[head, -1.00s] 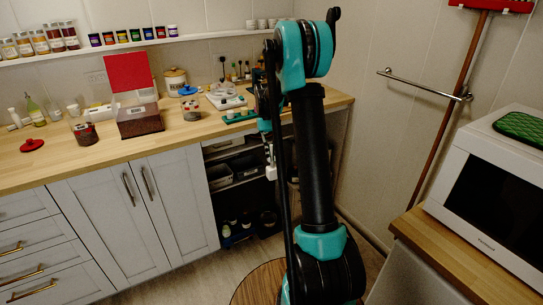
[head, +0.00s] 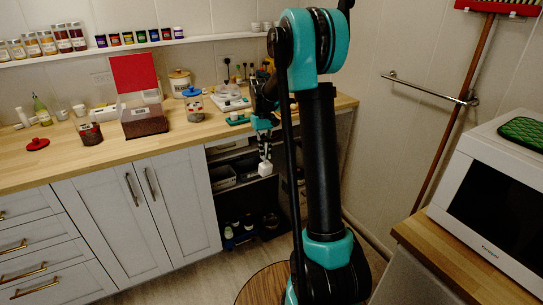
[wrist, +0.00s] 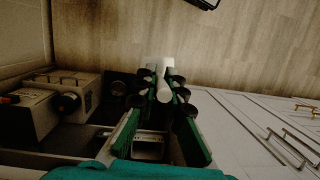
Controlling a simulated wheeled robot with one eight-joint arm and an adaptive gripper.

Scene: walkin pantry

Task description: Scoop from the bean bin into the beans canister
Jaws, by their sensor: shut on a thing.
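The bean bin (head: 145,127) is a dark box with a label on its front, standing on the wooden counter. Its red lid (head: 134,73) is raised at the back, and dark contents show inside. A small labelled clear canister (head: 89,136) with dark contents stands left of the bin, apparently the beans canister. A red lid (head: 37,144) lies left of it. My gripper (head: 264,152) is shut on a white scoop (head: 264,168), pointing down in front of the counter, right of the bin. In the wrist view, the fingers (wrist: 165,92) hold the white scoop (wrist: 166,66); its bowl's contents cannot be seen.
A jar with a blue lid (head: 193,105), a cream canister (head: 180,83) and a white scale (head: 231,100) stand right of the bin. Open shelves (head: 236,180) lie behind my gripper. A microwave (head: 492,200) is at the right. The counter front is mostly clear.

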